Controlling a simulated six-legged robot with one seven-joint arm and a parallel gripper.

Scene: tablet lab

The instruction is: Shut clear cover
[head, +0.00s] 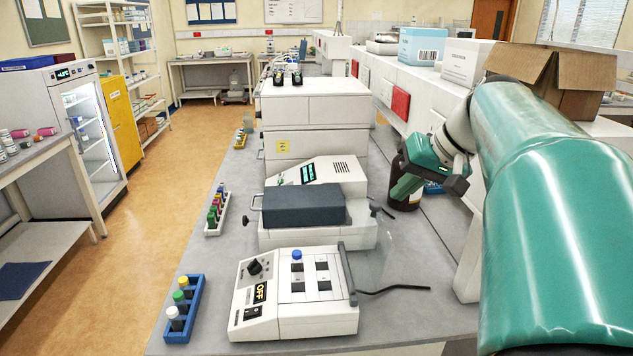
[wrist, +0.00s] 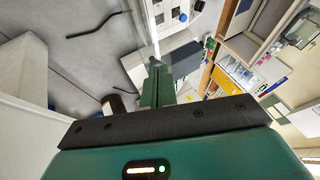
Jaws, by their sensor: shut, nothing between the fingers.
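The white device (head: 270,318) with an OFF display stands at the front of the grey bench. Its clear cover (head: 372,245) is open, standing up and leaning out to the right from the dark hinge bar at the device's right edge. A blue-capped tube sits in one of the device's wells. My gripper (head: 396,194) is shut and empty, behind and to the right of the cover, in front of a brown bottle. In the wrist view my gripper (wrist: 158,66) points towards the device (wrist: 184,18), and the cover shows edge-on as a pale strip (wrist: 152,25).
A second device with a dark grey lid (head: 304,205) stands behind the first. A blue tube rack (head: 195,312) is at left. The brown bottle (head: 405,203) stands near my gripper. A black cable (head: 395,288) lies right of the device, where the bench is mostly clear.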

